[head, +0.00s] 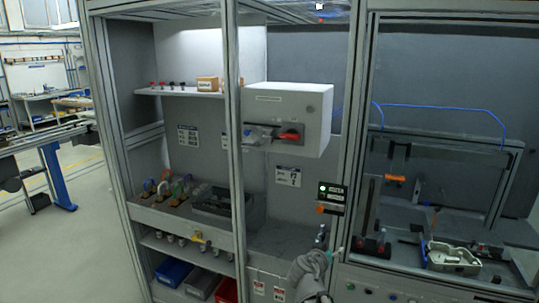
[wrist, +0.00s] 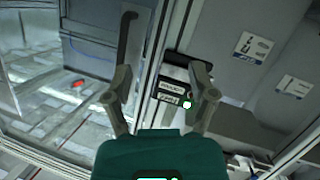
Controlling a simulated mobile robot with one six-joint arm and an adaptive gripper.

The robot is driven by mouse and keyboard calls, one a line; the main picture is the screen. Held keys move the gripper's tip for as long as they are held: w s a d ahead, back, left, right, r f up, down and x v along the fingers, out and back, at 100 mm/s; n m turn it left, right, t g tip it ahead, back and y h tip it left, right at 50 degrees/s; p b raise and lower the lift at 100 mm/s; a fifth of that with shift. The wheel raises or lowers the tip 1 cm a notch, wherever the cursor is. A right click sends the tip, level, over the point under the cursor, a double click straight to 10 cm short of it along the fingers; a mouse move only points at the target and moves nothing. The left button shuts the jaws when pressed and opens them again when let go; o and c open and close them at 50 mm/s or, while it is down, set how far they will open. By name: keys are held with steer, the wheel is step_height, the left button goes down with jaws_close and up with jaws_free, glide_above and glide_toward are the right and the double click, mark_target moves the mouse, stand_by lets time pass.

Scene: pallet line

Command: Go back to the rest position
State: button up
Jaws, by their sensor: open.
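My gripper shows at the bottom centre of the head view (head: 322,238), in front of the cabinet frame and below a small black control box (head: 332,195) with a lit green light and an orange knob. In the wrist view my gripper (wrist: 162,70) has its two grey fingers spread apart with nothing held between them. The black control box (wrist: 172,92) shows behind and between the fingers, apart from them as far as I can tell. My grey arm covers part of the lower cabinet in the head view.
A white box (head: 288,118) with a red handle hangs at the upper middle. Left shelves hold small parts, a black tray (head: 212,200) and blue and red bins. A metal housing (head: 452,257) lies in the right bay. Cabinet posts stand close by. Open floor is at left.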

steer(key=s+d+f+g+y, duration=0.3)
steer(key=s+f+g, duration=0.45)
steer(key=f, duration=0.25)
steer(key=s+a+f+n+g+y, duration=0.3)
steer(key=s+a+g+y, duration=0.1)
steer(key=s, duration=0.4)
steer(key=shift+s+a+f+n+y, duration=0.15)
steer(key=shift+a+n+y, duration=0.15)
steer(key=shift+a+y, duration=0.55)
steer(key=shift+d, duration=0.15)
stand_by(0.8)
